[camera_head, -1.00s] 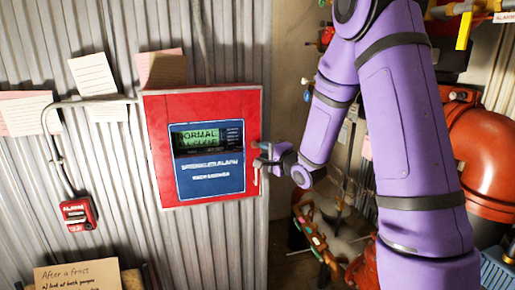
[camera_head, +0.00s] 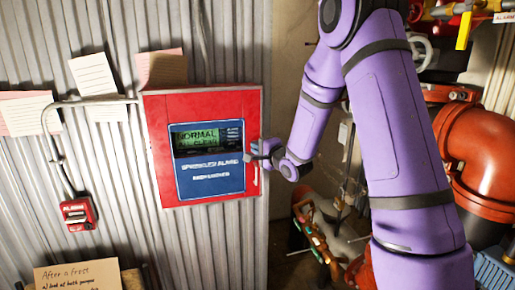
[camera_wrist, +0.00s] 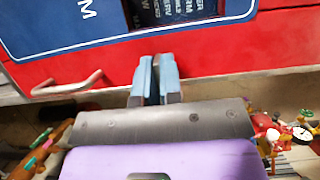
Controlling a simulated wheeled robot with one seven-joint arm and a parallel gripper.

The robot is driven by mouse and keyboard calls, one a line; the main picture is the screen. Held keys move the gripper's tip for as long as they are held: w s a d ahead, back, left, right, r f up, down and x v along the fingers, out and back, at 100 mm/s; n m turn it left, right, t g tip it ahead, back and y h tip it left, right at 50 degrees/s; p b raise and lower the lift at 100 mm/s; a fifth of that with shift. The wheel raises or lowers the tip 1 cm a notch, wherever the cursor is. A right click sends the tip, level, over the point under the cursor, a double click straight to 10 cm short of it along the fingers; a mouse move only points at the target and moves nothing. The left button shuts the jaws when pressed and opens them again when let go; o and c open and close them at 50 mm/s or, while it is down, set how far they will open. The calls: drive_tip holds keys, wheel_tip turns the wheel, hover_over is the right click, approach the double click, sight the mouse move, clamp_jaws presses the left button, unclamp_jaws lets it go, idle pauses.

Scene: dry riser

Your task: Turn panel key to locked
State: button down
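The red alarm panel (camera_head: 205,97) hangs on the corrugated wall. Its blue face (camera_head: 210,182) has a green display (camera_head: 198,136) reading "NORMAL" on the top line. My gripper (camera_head: 250,152) is at the panel's right edge, beside the blue face. In the wrist view my gripper's fingers (camera_wrist: 154,78) point at the red front, close together with a narrow dark gap between them. I cannot make out the key; the fingertips may hide it. I cannot tell whether the fingers hold anything.
A thin metal handle (camera_wrist: 65,86) stands out from the panel edge, beside my fingers. A small red alarm box (camera_head: 77,213) is on the wall at lower left. Large red pipework (camera_head: 483,160) and clutter fill the right.

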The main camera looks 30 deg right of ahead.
drive_tip(key=shift+n, duration=0.3)
drive_tip(key=n+g+h, duration=0.1)
drive_tip(key=n, duration=0.2)
drive_tip(key=shift+r+g, duration=0.1)
drive_tip(key=shift+g, duration=0.2)
drive_tip(key=n+g+h, duration=0.1)
drive_tip(key=n, duration=0.2)
drive_tip(key=shift+a+n, duration=0.15)
drive_tip(key=shift+n, duration=0.25)
drive_tip(key=n+g+h, duration=0.1)
drive_tip(key=n+h, duration=0.1)
drive_tip(key=n, duration=0.1)
drive_tip(key=shift+a+n+h, duration=0.1)
drive_tip(key=shift+n+h, duration=0.2)
drive_tip(key=shift+n+g+h, duration=0.4)
drive_tip(key=shift+n+h, duration=0.5)
drive_tip(key=shift+n, duration=0.3)
drive_tip(key=c, duration=1.3)
unclamp_jaws()
